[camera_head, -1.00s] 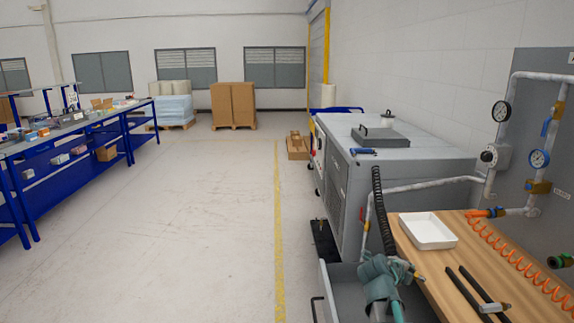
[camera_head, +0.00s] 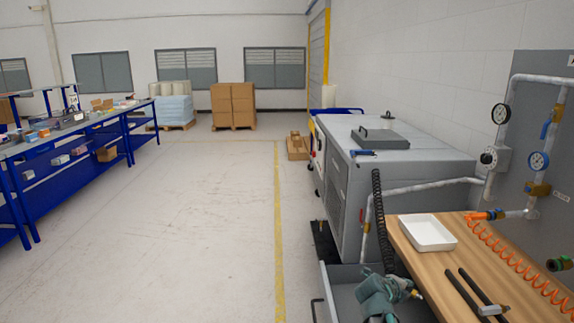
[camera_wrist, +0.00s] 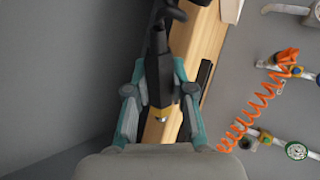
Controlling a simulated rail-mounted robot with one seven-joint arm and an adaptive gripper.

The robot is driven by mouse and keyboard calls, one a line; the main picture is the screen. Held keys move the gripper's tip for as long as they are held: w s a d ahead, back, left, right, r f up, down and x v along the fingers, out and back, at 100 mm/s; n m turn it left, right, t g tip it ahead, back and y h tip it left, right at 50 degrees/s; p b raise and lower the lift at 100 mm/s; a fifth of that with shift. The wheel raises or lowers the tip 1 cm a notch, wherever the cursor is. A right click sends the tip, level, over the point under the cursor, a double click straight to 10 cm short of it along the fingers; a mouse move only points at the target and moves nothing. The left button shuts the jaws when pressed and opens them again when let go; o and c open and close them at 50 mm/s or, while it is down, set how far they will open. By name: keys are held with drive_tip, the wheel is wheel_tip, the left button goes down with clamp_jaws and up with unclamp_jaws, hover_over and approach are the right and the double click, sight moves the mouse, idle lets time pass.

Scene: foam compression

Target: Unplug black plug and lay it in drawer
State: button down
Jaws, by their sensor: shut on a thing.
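The black plug (camera_wrist: 160,76) has a yellow and silver end and sits between the teal fingers of my gripper (camera_wrist: 159,90) in the wrist view. The fingers are shut on it, with its metal end toward my palm. Black hose leads away from its far end. In the head view my gripper (camera_head: 384,296) is over the right part of the open grey drawer (camera_head: 346,274), beside the workbench edge. A yellowish tip shows at the gripper's right. The plug is mostly hidden there, and its exact height over the drawer is unclear.
The black coiled hose (camera_head: 379,215) hangs beside the grey machine (camera_head: 410,168). The wooden bench (camera_head: 440,266) holds a white tray (camera_head: 428,233) and black bars (camera_head: 463,293). An orange coiled hose (camera_head: 505,258) runs along its right side. The drawer's left part looks clear.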

drive_tip(key=c, duration=0.9)
unclamp_jaws()
drive_tip(key=shift+a, duration=0.1)
drive_tip(key=v, duration=1.2)
drive_tip(key=shift+r, duration=0.1)
